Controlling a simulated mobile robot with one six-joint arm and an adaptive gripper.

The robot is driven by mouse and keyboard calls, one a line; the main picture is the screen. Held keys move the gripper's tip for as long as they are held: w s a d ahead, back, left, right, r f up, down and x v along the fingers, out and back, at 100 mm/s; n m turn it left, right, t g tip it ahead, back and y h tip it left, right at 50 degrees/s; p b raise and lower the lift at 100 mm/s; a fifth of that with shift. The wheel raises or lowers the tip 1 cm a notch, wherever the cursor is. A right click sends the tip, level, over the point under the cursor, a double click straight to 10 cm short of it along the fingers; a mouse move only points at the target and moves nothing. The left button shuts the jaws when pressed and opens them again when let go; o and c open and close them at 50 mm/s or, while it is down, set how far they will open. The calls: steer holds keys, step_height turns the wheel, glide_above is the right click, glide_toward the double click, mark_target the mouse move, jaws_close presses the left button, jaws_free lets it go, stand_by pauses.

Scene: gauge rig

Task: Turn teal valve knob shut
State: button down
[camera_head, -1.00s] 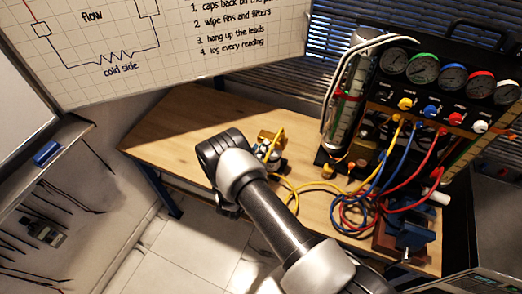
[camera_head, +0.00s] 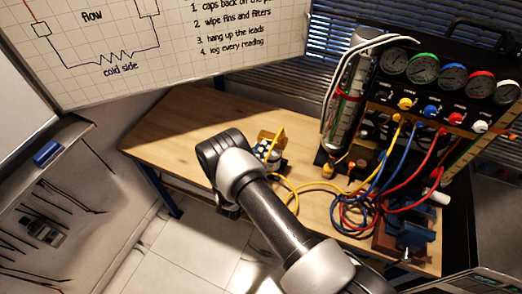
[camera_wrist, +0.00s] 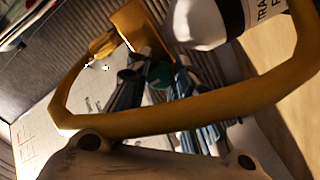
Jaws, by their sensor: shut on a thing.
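The teal valve knob (camera_wrist: 160,74) shows as a small teal patch in the middle of the wrist view, partly covered by the fingers and in shadow. My gripper (camera_wrist: 154,80) has its dark fingers on both sides of it and is shut on it. A brass-coloured block (camera_wrist: 138,28) stands just behind the knob. In the head view my arm's wrist covers the gripper and the knob. The yellow fitting (camera_head: 268,138) there sits on the bench just right of my wrist.
A yellow hose (camera_wrist: 190,117) loops across the wrist view, close to the camera. A white labelled cylinder (camera_wrist: 205,20) stands beside it. Blue, red and yellow hoses (camera_head: 352,212) coil on the wooden bench (camera_head: 165,120). The gauge rig (camera_head: 440,85) stands at right. The bench's left part is clear.

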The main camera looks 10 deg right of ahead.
steer(key=shift+m+b, duration=0.3)
steer(key=shift+m, duration=0.1)
steer(key=shift+m+b, duration=6.6)
steer(key=shift+m, duration=2)
steer(key=c, duration=1.4)
jaws_free()
steer(key=shift+o, duration=0.2)
